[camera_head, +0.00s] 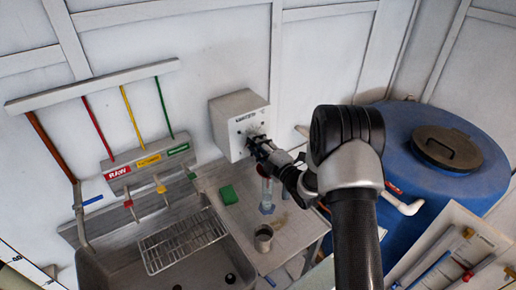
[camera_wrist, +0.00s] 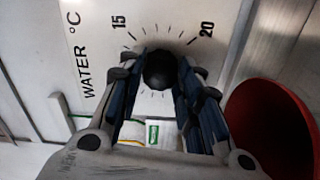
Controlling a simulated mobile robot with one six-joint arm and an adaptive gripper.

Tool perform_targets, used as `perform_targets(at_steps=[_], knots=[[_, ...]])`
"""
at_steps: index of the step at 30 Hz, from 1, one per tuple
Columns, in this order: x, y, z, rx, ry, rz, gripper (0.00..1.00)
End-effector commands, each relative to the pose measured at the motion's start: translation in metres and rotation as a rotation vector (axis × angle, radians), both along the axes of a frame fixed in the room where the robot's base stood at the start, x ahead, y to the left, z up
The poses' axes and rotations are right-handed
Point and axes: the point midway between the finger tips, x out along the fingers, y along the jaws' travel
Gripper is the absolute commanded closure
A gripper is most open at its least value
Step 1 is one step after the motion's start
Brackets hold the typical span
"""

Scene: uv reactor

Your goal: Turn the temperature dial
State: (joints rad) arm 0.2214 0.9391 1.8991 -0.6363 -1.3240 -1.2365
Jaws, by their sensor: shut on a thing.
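The temperature dial (camera_wrist: 160,70) is a round black knob on a white panel marked "WATER °C", with 15 and 20 on its scale, in the wrist view. The panel is the front of a white wall box (camera_head: 241,124) in the head view, where the dial is mostly hidden by my gripper (camera_head: 257,143). My gripper (camera_wrist: 160,78) has one finger on each side of the knob and is shut on it. The fingertips are close to the panel face. The dial's pointer mark cannot be made out.
Below the box, a steel counter holds a green block (camera_head: 228,195), a metal cup (camera_head: 263,238) and a clear bottle (camera_head: 267,196). A sink with a wire rack (camera_head: 182,240) lies left. A blue tank (camera_head: 470,185) stands right. A red round object (camera_wrist: 272,125) is close beside my gripper.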

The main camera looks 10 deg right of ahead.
Motion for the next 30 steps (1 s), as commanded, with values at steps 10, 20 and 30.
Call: perform_targets(at_steps=[10, 20, 30], knots=[[0.0003, -0.0002, -0.0027, 0.289, 0.118, 0.000, 0.92], [0.0001, 0.0000, -0.0020, 0.579, 0.239, 0.000, 0.92], [0.0002, 0.0001, -0.0008, 0.876, 0.362, 0.001, 0.92]])
